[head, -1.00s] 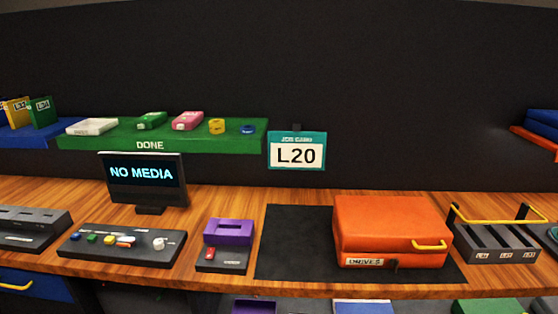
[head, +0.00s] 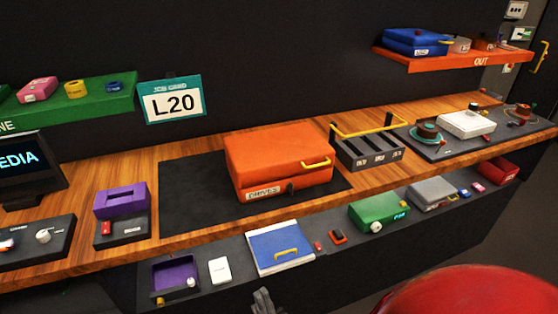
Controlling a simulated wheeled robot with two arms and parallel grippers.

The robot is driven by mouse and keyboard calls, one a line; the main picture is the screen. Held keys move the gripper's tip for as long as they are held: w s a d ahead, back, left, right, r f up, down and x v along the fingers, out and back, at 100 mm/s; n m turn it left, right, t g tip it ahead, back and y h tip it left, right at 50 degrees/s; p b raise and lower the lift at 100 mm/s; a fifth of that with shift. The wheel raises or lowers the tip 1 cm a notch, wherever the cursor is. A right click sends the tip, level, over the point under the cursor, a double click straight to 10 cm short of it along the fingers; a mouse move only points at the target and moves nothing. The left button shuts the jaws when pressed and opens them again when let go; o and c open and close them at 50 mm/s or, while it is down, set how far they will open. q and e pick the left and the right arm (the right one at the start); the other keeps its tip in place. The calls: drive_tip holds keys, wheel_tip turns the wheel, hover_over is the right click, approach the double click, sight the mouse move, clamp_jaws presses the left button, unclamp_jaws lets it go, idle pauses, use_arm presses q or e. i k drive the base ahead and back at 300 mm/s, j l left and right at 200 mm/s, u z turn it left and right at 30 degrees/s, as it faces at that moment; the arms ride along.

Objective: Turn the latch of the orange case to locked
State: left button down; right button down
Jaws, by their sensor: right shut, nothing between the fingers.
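The orange case (head: 275,160) sits closed on a black mat (head: 190,205) on the wooden counter, with a yellow handle (head: 316,164) and a "DRIVES" label on its front. A small dark latch (head: 291,187) shows on the front, right of the label; its setting is too small to read. My right gripper (head: 262,297) shows at the bottom edge, below and in front of the case and well apart from it. It is shut and empty. My left gripper is out of view.
A dark slotted rack (head: 372,152) with a yellow bar stands right of the case. A purple-topped device (head: 122,200) stands to its left. A lower shelf in front holds a blue folder (head: 280,250), a purple tray (head: 175,278) and a green box (head: 378,212).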

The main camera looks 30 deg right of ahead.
sight(289, 186)
drive_tip(key=k+l, duration=0.1)
drive_tip(key=l, duration=0.7)
drive_tip(key=k+l+u, duration=0.1)
drive_tip(key=l, duration=0.3)
